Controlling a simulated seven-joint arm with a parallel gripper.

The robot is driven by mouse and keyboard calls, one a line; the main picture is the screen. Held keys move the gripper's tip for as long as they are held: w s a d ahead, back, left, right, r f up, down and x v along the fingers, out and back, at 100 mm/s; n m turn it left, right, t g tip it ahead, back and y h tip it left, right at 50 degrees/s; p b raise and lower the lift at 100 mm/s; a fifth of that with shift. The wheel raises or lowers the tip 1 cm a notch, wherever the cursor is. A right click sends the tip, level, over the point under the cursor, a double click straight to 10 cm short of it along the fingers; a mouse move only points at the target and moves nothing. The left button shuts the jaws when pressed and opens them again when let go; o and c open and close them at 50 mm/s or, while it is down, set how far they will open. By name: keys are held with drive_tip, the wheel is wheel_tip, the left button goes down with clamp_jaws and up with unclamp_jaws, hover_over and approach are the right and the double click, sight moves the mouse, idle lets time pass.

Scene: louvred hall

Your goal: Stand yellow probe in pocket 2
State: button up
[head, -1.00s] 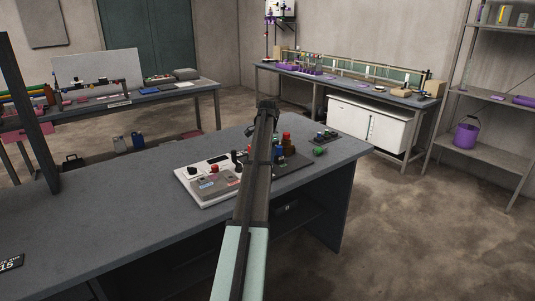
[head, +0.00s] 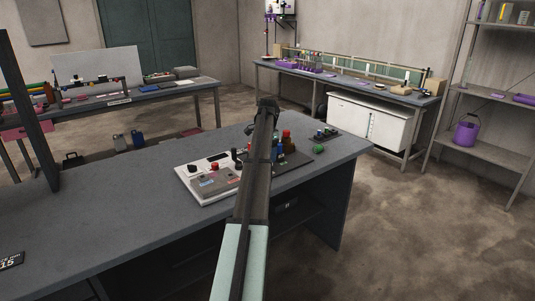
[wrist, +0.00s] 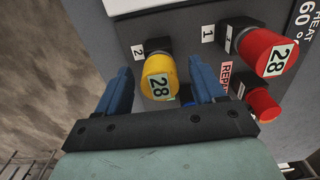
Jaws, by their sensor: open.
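The yellow probe (wrist: 158,77) has a yellow cap marked 28 over a black collar. In the wrist view it stands upright at the grey block (wrist: 185,22), right beside the label 2 (wrist: 137,51); its lower end and the pocket mouth are hidden. My gripper (wrist: 162,67) is open, with one blue finger on each side of the yellow cap. I cannot tell whether either finger touches it. In the head view my arm hides the gripper and the probe.
A red-capped piece marked 28 (wrist: 266,52) stands by label 1 (wrist: 207,33), right of the yellow probe. A second red cap (wrist: 262,104) and a blue piece (wrist: 186,94) sit close to the right finger.

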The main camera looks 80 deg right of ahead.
drive_tip(key=shift+r, duration=2.5)
drive_tip(key=shift+r, duration=0.1)
